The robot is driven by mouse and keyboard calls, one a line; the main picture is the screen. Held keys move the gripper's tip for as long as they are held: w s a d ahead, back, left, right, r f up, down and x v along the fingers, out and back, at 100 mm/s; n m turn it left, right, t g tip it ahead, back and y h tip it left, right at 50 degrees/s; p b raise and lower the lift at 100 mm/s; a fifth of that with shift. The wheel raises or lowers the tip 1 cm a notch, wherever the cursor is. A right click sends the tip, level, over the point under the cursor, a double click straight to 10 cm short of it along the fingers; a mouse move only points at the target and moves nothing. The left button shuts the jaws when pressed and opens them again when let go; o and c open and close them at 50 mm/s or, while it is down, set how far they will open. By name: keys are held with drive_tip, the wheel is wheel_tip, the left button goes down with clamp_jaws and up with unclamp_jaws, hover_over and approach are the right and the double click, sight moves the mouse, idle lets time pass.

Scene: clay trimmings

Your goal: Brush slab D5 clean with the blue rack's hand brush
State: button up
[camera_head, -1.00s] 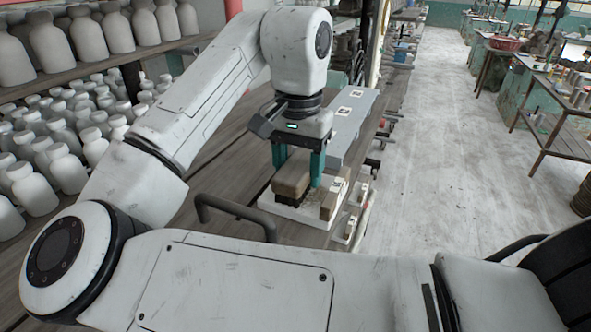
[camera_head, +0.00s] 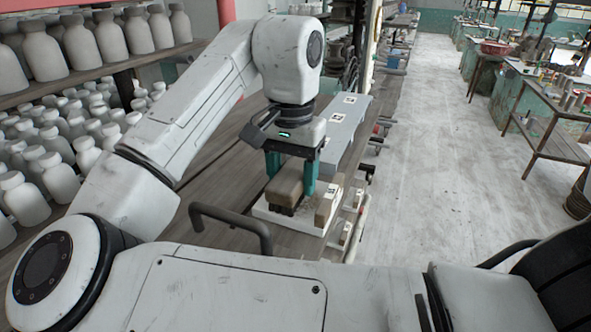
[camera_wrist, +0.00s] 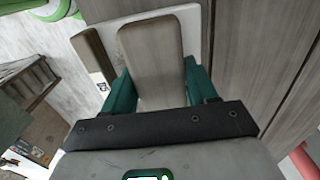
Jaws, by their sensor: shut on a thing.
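My gripper (camera_head: 291,184) is shut on a tan, round-edged block that looks like the hand brush (camera_head: 286,180). Its teal fingers press on both sides of it, and in the wrist view the brush (camera_wrist: 150,50) fills the gap between them. Dark brown pieces show low under the brush; I cannot tell if they are bristles or clay trimmings. A white slab (camera_head: 285,225) lies beneath; contact with the brush is hidden. The slab's pale edge also shows in the wrist view (camera_wrist: 189,24). No D5 marking is readable. A blue-grey rack (camera_head: 343,130) with white labels stands just behind.
A tan upright piece (camera_head: 326,208) stands at the slab's right side, close to my right finger. A dark curved bar (camera_head: 235,215) rises in front of the wooden bench. Shelves of pale bottles (camera_head: 50,165) fill the left. The floor (camera_head: 440,170) to the right is clear.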

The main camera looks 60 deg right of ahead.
drive_tip(key=shift+a, duration=1.45)
drive_tip(key=shift+s, duration=1.55)
drive_tip(key=shift+w+d, duration=0.1)
drive_tip(key=shift+d, duration=2.95)
drive_tip(key=shift+a, duration=3)
drive_tip(key=shift+d, duration=3)
drive_tip(key=shift+a, duration=3)
drive_tip(key=shift+f, duration=0.1)
